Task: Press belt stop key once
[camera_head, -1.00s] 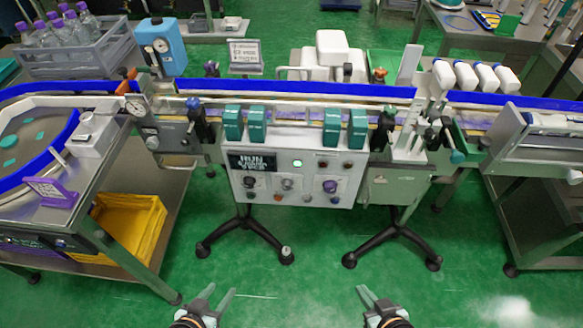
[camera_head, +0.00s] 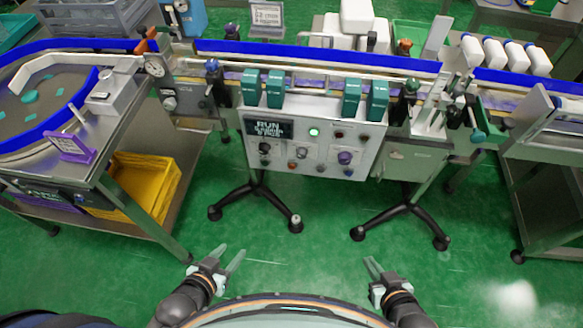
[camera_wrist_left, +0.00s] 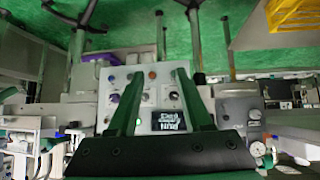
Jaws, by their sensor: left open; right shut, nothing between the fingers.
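A white control panel (camera_head: 318,152) stands on a wheeled frame below the conveyor. The left wrist view shows the panel (camera_wrist_left: 150,97) upside down between and beyond the open fingers.
The conveyor (camera_head: 320,62) runs behind the panel, with teal blocks (camera_head: 351,97) above the panel's top edge. A yellow bin (camera_head: 145,185) sits under the left table. Wheeled feet (camera_head: 297,223) stand below the panel. Green floor before it is clear.

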